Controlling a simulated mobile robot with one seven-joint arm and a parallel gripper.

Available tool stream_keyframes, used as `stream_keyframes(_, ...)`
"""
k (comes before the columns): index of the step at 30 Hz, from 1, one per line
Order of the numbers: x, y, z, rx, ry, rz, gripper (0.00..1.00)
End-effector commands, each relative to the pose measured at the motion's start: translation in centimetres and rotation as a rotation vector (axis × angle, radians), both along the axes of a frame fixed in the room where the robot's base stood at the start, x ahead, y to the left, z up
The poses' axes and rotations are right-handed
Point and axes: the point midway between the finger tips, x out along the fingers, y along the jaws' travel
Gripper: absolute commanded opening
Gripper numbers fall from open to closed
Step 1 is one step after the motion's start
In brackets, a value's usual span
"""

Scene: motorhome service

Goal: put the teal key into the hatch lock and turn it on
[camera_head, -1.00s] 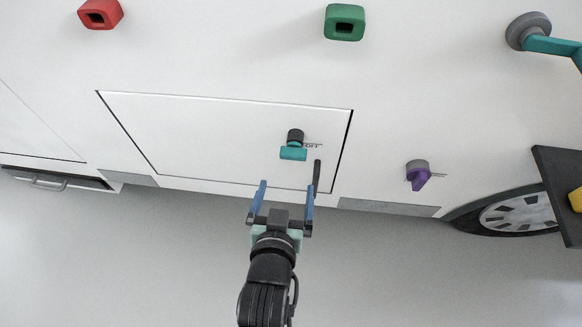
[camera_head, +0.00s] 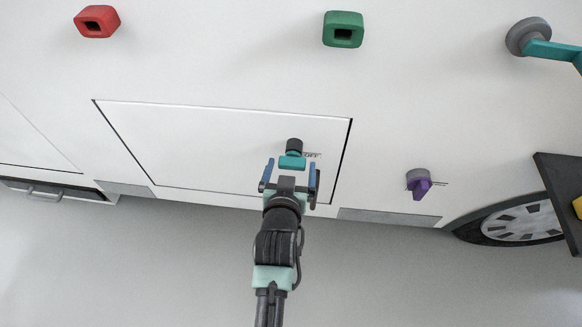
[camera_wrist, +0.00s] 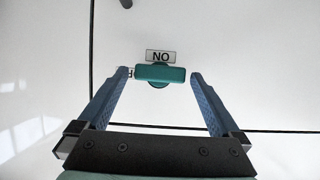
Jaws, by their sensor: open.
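The teal key (camera_head: 291,162) sits at the dark round hatch lock (camera_head: 294,145) on the white hatch (camera_head: 200,140); its flat grip lies roughly crosswise. An OFF label shows right of the lock in the head view. In the wrist view the key's grip (camera_wrist: 160,73) hides most of the lock, below an upside-down ON label (camera_wrist: 160,56). My gripper (camera_head: 290,172) is open, its blue fingertips either side of the key's grip. In the wrist view, narrow gaps show between grip and fingertips.
A dark handle (camera_head: 317,184) stands close by my right finger. Around the hatch are a red socket (camera_head: 97,21), a green socket (camera_head: 343,29), a purple knob (camera_head: 419,183) and a teal lever (camera_head: 550,48). A dark shelf (camera_head: 560,185) stands at the right.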

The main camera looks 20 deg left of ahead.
Motion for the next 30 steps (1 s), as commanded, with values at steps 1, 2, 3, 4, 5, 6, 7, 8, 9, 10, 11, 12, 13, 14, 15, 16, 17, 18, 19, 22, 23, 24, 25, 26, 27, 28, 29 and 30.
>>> stream_keyframes(1,-0.01,0.01,0.00,0.000,0.000,0.000,1.00)
stream_keyframes(2,-0.02,-0.01,0.01,0.000,0.000,0.000,1.00)
stream_keyframes(3,-0.02,0.00,0.00,0.000,0.000,0.000,0.98)
stream_keyframes(4,-0.02,-0.01,0.00,0.000,0.000,0.000,0.93)
stream_keyframes(5,-0.03,-0.01,0.00,0.000,0.000,0.000,0.87)
stream_keyframes(6,-0.03,-0.01,0.00,0.000,0.000,0.000,0.80)
stream_keyframes(7,-0.03,-0.01,0.00,0.000,0.000,0.000,0.75)
stream_keyframes(8,-0.03,-0.01,0.00,0.000,0.000,0.000,0.69)
stream_keyframes(9,-0.04,-0.01,0.00,0.000,0.000,0.000,0.62)
stream_keyframes(10,-0.04,-0.01,0.00,0.000,0.000,0.000,0.57)
stream_keyframes(11,-0.04,-0.01,0.00,0.000,0.000,0.000,0.51)
stream_keyframes(12,-0.04,-0.01,0.00,0.000,0.000,0.000,0.44)
stream_keyframes(13,-0.04,-0.02,0.00,0.000,0.000,0.000,0.39)
stream_keyframes(14,-0.04,-0.02,0.00,0.000,0.000,0.000,0.33)
stream_keyframes(15,-0.05,-0.02,0.00,0.000,0.000,0.000,0.26)
stream_keyframes(16,-0.05,-0.03,-0.01,0.000,0.000,0.000,0.22)
stream_keyframes(17,-0.04,-0.02,0.03,0.000,0.000,0.000,0.71)
stream_keyframes(18,-0.04,-0.02,0.02,0.000,0.000,0.000,0.64)
stream_keyframes(19,-0.04,-0.02,0.02,0.000,0.000,0.000,0.58)
stream_keyframes(22,-0.04,-0.02,0.02,0.000,0.000,0.000,0.40)
stream_keyframes(23,-0.04,-0.02,0.02,0.000,0.000,0.000,0.35)
stream_keyframes(24,-0.04,-0.02,0.02,0.000,0.000,0.000,0.28)
stream_keyframes(25,-0.04,-0.02,0.02,0.000,0.000,0.000,0.22)
stream_keyframes(26,-0.04,-0.03,0.01,0.000,0.000,0.000,0.17)
stream_keyframes(27,-0.04,-0.03,0.01,0.000,0.000,0.000,0.10)
stream_keyframes(28,-0.04,-0.03,0.01,0.000,0.000,0.000,0.04)
stream_keyframes(29,-0.04,-0.03,0.01,0.000,0.000,0.000,0.00)
stream_keyframes(30,-0.04,-0.03,0.01,0.000,0.000,0.000,0.00)
